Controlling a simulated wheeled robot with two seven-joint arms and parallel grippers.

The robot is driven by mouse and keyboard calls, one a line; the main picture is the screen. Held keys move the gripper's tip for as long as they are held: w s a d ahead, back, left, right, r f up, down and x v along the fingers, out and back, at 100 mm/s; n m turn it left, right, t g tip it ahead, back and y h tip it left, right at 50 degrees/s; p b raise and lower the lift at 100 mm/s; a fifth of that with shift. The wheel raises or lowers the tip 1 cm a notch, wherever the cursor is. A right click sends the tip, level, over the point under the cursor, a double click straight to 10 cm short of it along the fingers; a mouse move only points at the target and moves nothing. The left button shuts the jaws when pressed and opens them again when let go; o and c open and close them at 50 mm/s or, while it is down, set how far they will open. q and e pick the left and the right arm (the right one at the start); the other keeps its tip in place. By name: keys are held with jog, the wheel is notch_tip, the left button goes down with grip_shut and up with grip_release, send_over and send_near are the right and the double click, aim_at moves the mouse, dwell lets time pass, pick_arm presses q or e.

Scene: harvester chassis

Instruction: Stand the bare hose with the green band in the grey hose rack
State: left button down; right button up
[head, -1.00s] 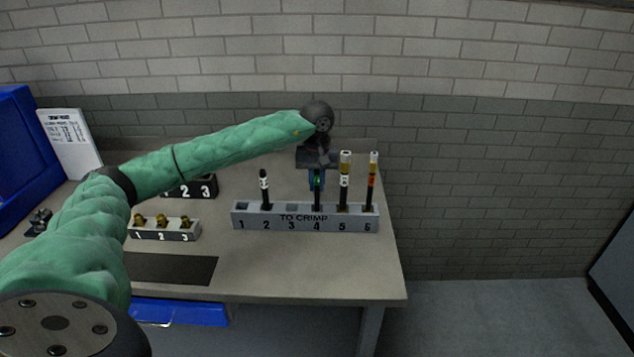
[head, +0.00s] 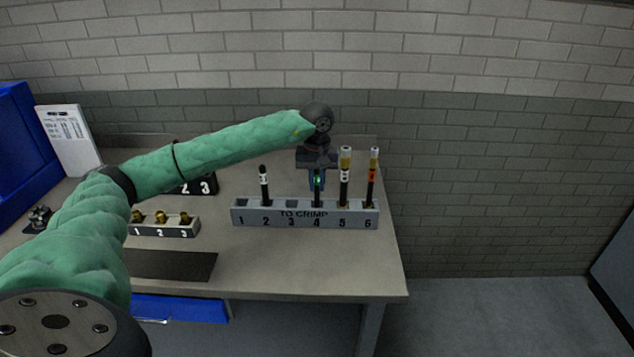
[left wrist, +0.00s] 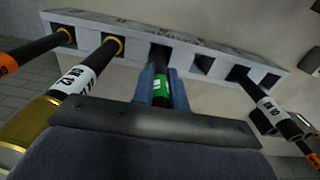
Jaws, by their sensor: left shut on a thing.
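The hose with the green band (head: 317,183) stands upright at slot 4 of the grey hose rack (head: 306,220), which is marked TO CRIMP. My left gripper (head: 317,182) is shut on this hose from above and behind. In the left wrist view the green band (left wrist: 161,86) shows between the blue fingers (left wrist: 160,88), and the black hose runs into a rack opening. How deep its lower end sits is hidden. My right gripper is not in view.
A banded black hose (head: 264,186) stands in slot 2. Hoses with brass ends stand in slot 5 (head: 344,178) and slot 6 (head: 372,178), close beside my gripper. Slots 1 and 3 look empty. A small numbered fitting holder (head: 163,229) is at the left.

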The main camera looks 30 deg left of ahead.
pick_arm(q)
jog(key=c, duration=1.3)
grip_release()
jog(key=shift+r+b, duration=0.4)
jog(key=shift+r, duration=0.25)
notch_tip(320, 180, up, 5)
jog(key=shift+f+b, duration=0.1)
jog(key=shift+b, duration=0.75)
jog(key=shift+r, duration=0.85)
